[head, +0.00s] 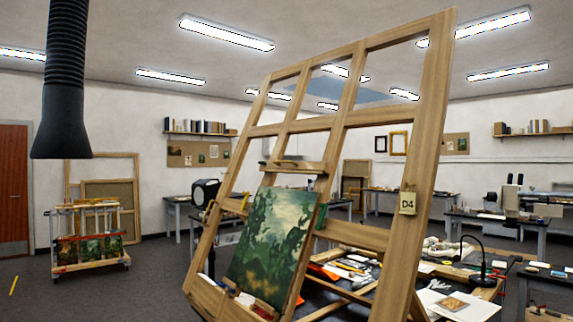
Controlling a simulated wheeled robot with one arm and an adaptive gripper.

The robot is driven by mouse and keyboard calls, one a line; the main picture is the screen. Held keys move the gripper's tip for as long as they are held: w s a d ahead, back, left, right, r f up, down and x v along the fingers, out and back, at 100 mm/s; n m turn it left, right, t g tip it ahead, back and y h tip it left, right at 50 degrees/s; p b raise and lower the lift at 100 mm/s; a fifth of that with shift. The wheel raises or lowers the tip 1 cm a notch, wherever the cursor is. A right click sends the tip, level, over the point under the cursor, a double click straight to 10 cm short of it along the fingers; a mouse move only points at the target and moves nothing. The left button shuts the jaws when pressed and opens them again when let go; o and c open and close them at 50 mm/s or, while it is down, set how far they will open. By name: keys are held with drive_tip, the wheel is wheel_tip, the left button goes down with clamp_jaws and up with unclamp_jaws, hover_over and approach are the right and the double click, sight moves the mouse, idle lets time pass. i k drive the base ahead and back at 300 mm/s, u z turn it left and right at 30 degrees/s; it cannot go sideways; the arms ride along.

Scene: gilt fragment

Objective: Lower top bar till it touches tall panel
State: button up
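A large wooden easel frame (432,110) leans back across the middle of the head view. The tall panel, a dark green landscape painting (270,245), stands tilted on the easel's lower ledge. The top bar (297,167) is a short wooden crosspiece above the panel. A narrow gap shows between the bar and the panel's top edge, so they look apart. My gripper is not in view.
A tag marked D4 (407,203) hangs on the easel's right upright. A cluttered worktable (470,285) with a black lamp stands behind the easel. A black hose (62,110) hangs at left, near a wheeled rack (90,240). Floor at left is mostly clear.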

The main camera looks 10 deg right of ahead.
sight(317, 168)
drive_tip(key=k, duration=1.2)
drive_tip(key=u, duration=1.4)
drive_tip(key=i, duration=4.5)
drive_tip(key=z, duration=2.25)
drive_tip(key=i, duration=1.6)
